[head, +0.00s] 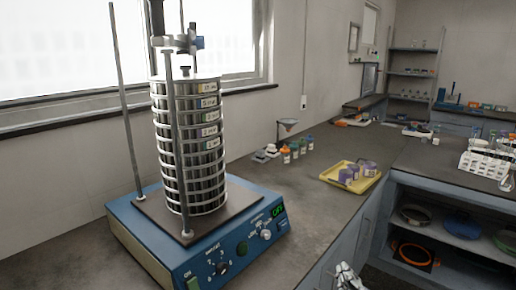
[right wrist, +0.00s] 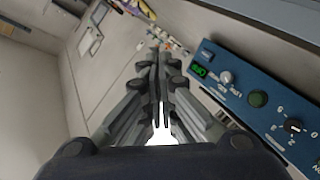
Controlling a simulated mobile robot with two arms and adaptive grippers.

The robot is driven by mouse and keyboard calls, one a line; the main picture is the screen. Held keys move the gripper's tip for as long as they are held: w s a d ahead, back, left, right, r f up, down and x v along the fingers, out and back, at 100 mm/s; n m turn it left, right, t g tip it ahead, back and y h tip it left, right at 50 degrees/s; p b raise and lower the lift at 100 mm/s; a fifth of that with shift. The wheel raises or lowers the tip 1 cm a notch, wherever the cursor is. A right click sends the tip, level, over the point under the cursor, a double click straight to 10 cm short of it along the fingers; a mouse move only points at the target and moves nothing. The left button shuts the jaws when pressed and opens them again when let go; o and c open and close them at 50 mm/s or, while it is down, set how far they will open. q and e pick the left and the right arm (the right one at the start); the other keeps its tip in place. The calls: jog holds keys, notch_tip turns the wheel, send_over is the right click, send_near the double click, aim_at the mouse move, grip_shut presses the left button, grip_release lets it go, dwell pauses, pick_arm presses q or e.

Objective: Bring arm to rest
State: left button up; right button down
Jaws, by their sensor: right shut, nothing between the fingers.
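My right gripper (head: 347,274) shows at the bottom edge of the head view, in front of the bench and right of the shaker. In the right wrist view the gripper (right wrist: 158,58) is shut, with its fingers together and nothing between them. The sieve shaker (head: 205,262) has a blue base with knobs and a lit green display. A tall stack of sieves (head: 190,150) stands upright on it between metal rods, under a clamp at the top. The shaker's front panel also shows at the right of the right wrist view (right wrist: 262,100), apart from the fingers. My left gripper is out of view.
Several small bottles (head: 287,155) stand at the back of the bench. A yellow tray (head: 350,184) holds purple-labelled containers. At right, an open cabinet (head: 455,188) holds round pans under a counter with a white rack (head: 487,163). The bench between shaker and tray is clear.

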jog(key=s+f+m+g+y, duration=0.1)
jog(key=s+f+m+g, duration=0.35)
jog(key=s+f, duration=0.75)
jog(key=s+f+m+g+y, duration=0.1)
jog(key=s+f+g, duration=0.75)
jog(key=s, duration=0.65)
notch_tip(320, 180, down, 27)
jog(key=s, duration=0.2)
jog(key=s+d+f, duration=0.1)
jog(key=s+f, duration=0.6)
jog(key=s, duration=0.1)
jog(key=s+d+f+g+p, duration=0.1)
jog(key=s+d+f, duration=0.1)
jog(key=s+f, duration=0.6)
jog(key=shift+s+d+f+n, duration=0.25)
jog(key=shift+s+f+n, duration=0.05)
jog(key=shift+s+n, duration=0.1)
